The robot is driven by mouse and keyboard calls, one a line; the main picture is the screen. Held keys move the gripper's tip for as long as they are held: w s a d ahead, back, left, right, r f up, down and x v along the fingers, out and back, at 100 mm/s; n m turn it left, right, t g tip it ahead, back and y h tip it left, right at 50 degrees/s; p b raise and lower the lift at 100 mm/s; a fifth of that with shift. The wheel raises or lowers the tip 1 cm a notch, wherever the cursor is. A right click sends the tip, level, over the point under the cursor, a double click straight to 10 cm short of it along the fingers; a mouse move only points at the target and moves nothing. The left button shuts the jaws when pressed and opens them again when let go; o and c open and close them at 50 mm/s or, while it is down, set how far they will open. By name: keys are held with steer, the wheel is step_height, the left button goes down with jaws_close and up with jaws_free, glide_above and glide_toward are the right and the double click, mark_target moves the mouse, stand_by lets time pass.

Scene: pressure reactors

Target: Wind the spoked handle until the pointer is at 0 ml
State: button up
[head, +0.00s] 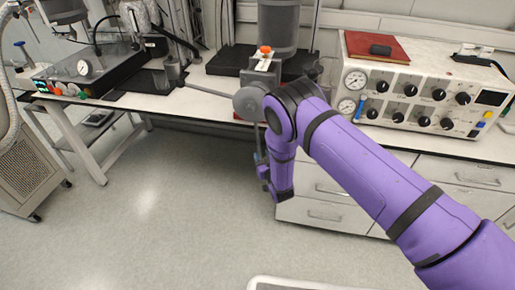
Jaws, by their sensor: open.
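The spoked handle has a grey round hub (249,103) at the front edge of the bench, left of my arm's elbow. One thin spoke (208,92) reaches out to the left; my arm hides part of the handle's right side. Behind the hub is a small pale block (263,66) with an orange knob on top. The pointer and its ml marks are too small to read.
A control box (424,90) with gauges, black knobs and a red book on top stands on the bench at right. A dark reactor vessel (278,25) stands behind the handle. More apparatus (85,72) is at left. The floor (150,215) at left is clear.

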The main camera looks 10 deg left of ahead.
mark_target(260, 151)
steer(key=shift+x, duration=3)
jaws_close()
